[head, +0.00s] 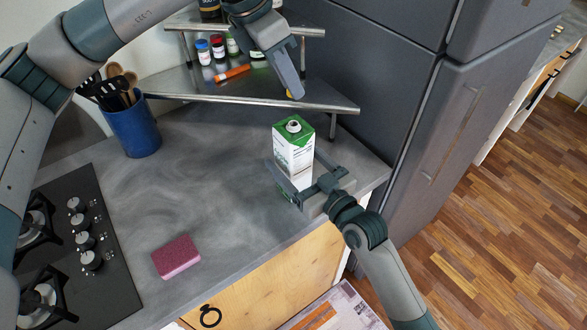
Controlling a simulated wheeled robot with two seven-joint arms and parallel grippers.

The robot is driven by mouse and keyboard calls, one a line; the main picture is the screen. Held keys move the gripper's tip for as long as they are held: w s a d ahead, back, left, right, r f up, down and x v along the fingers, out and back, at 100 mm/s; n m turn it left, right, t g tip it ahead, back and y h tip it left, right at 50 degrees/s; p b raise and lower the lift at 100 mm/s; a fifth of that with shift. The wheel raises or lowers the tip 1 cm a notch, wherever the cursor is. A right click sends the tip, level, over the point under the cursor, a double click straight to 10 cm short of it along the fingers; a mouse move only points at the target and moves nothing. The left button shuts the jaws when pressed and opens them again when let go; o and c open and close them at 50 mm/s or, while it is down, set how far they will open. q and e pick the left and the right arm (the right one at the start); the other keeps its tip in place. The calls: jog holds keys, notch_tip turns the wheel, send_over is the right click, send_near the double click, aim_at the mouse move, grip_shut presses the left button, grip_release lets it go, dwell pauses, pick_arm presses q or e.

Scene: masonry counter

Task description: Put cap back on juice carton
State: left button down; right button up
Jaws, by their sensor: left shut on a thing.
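The juice carton (293,155) is white and green and stands upright near the counter's right end. Its dark round spout opening (294,126) faces up, uncapped. My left gripper (293,93) is above and behind the carton in the picture, in front of the shelf. It is shut on a small yellow thing, seemingly the cap (289,94), mostly hidden by the fingers. My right gripper (302,182) is low at the carton, with a finger on either side of it. I cannot tell whether both fingers touch the carton.
A metal corner shelf (250,96) with small jars and an orange-wrapped item stands behind. A blue utensil pot (133,130), a pink sponge (176,257) and a black hob (66,255) are to the left. The grey fridge (440,140) stands close on the right. The middle counter is clear.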

jog(key=c, duration=1.6)
pick_arm(q)
send_over(295, 123)
jog(key=a, duration=0.1)
jog(key=shift+s+a+f, duration=0.1)
jog(key=shift+s+f, duration=0.1)
jog(key=shift+f, duration=1.05)
jog(key=shift+s+f, duration=0.15)
jog(key=shift+f, duration=1.1)
jog(key=shift+f, duration=0.9)
jog(key=shift+f, duration=0.55)
